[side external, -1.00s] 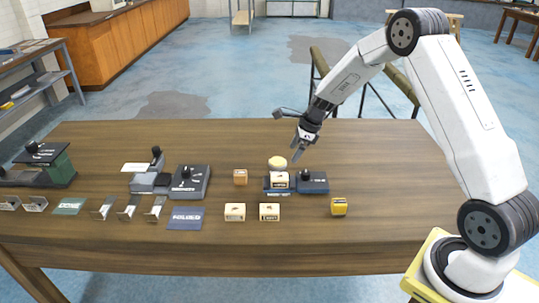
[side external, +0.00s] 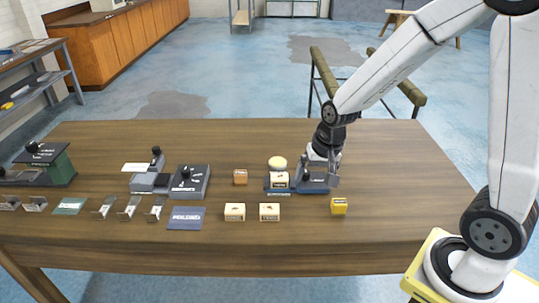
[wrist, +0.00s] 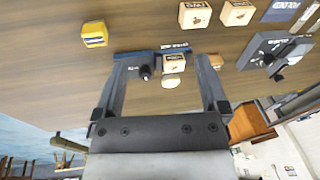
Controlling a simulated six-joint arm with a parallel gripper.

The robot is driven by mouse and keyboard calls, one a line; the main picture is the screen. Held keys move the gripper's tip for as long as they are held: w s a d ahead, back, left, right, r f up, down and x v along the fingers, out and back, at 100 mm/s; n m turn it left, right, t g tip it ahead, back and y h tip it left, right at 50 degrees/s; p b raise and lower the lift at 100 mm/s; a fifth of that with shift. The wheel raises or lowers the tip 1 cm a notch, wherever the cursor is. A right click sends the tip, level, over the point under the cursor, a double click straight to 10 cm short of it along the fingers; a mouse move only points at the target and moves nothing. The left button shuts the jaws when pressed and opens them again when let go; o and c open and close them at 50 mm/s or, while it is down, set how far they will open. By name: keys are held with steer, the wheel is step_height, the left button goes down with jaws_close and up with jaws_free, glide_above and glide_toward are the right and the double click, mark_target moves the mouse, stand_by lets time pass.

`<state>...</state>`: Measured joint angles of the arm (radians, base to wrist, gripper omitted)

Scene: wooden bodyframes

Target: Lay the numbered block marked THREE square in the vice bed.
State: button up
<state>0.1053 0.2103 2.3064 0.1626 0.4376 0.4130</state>
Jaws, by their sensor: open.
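The small blue-grey vice (side external: 313,187) stands on the table right of centre, with a black knob on its right part. A cream block (side external: 278,182) with dark marking sits at its left part; it also shows in the wrist view (wrist: 174,62). Two more cream blocks (side external: 235,212) (side external: 269,212) lie on the table in front. The numbers are too small to read, so I cannot tell which is THREE. My gripper (side external: 331,183) is open, pointing down at the vice's right end. In the wrist view, its fingers (wrist: 163,58) appear either side of the vice and block.
A round cream piece (side external: 277,163) is just behind the block. An orange-brown block (side external: 240,177) is to the left and a yellow block (side external: 339,206) at front right. A grey fixture (side external: 192,183), a dark labelled plate (side external: 186,218) and metal brackets occupy the left. The table's right side is clear.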

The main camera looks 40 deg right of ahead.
steer(key=s+a+n, duration=0.2)
steer(key=s+n, duration=0.5)
steer(key=shift+a+r+n+h, duration=0.2)
steer(key=shift+a+n+h, duration=0.05)
steer(key=shift+n+h, duration=0.05)
